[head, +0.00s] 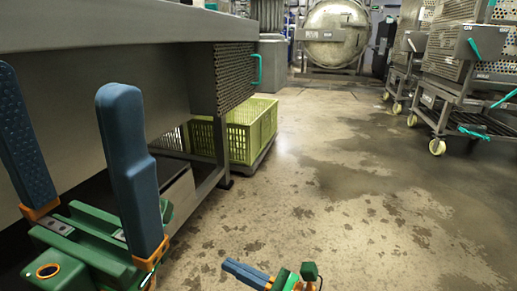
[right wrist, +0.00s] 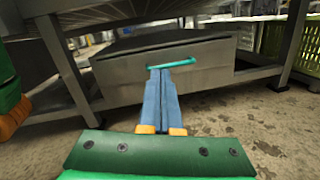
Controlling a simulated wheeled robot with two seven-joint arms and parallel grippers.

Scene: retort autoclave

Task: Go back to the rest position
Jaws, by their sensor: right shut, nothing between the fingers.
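My right gripper (head: 230,266) is low at the bottom of the head view, its blue fingers together and pointing left. In the right wrist view its fingers (right wrist: 172,76) are shut with nothing between them. Their tips overlap the teal handle of a grey drawer (right wrist: 215,71) in the picture; I cannot tell the gap. My left gripper (head: 62,82) is large and close at the left of the head view. Its two blue fingers stand wide apart, with nothing visible between them. A green and orange part of it seems to show at the left edge of the wrist view.
A grey steel table (head: 130,25) spans the upper left, close to my left gripper. A yellow-green crate (head: 243,135) stands beyond its leg. Wheeled racks (head: 460,85) stand at the right, a round autoclave door (head: 335,35) at the back. The wet floor between is open.

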